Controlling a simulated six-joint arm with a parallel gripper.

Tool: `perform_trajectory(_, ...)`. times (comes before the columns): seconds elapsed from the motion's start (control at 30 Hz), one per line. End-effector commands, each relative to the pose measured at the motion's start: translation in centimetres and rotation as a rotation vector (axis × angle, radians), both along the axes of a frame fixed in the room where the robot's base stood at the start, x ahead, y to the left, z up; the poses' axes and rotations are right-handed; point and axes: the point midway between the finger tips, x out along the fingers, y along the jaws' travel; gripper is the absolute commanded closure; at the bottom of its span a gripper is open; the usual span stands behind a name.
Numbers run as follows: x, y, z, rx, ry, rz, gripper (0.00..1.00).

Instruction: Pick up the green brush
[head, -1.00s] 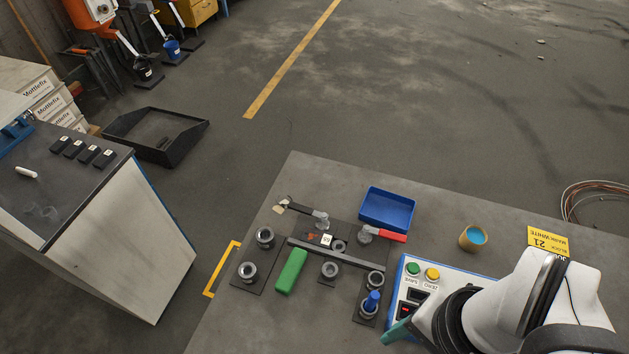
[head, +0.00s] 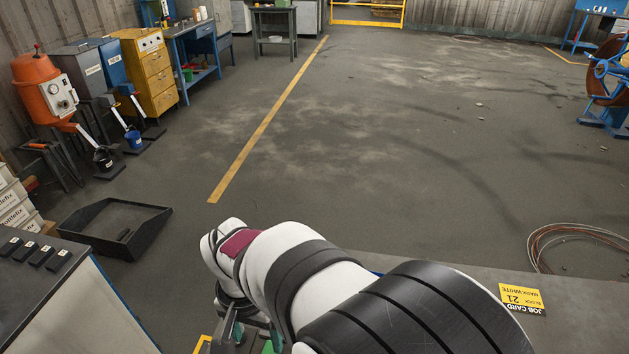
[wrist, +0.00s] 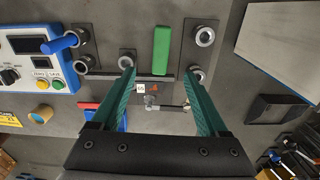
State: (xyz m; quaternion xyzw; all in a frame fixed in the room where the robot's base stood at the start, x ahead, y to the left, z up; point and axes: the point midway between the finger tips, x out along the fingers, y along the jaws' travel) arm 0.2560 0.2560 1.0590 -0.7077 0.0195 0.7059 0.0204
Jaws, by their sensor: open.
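The green brush (wrist: 161,50) looks like a plain green block in the wrist view. It lies on the grey bench, upright in the picture, at top centre. My gripper (wrist: 159,73) is open with nothing between its teal fingers. The brush shows just past the fingertips, roughly centred between them and apart from them; the height gap cannot be told. In the head view my arm hides most of the bench, and the brush cannot be told for sure there.
Grey ring fittings (wrist: 205,36) stand on dark plates on both sides of the brush. A dark bar (wrist: 110,77) runs across below it. A blue-and-white control box (wrist: 35,47) is at left. A yellow job card (head: 521,298) lies on the bench at right.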

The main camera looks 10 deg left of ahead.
Motion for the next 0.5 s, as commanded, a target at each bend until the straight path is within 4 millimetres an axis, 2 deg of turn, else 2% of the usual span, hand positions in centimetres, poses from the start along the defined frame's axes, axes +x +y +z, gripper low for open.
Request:
perform_trajectory(0.1,-0.1,-0.2,-3.6,-0.006,0.006,-0.001,0.22)
perform_trajectory(0.2,-0.1,-0.2,-6.3,-0.006,0.006,-0.002,0.22)
perform_trajectory(0.43,0.0,-0.1,-9.8,-0.003,0.004,-0.002,0.22)
perform_trajectory(0.5,0.1,0.0,-11.3,-0.005,0.005,0.0,0.22)
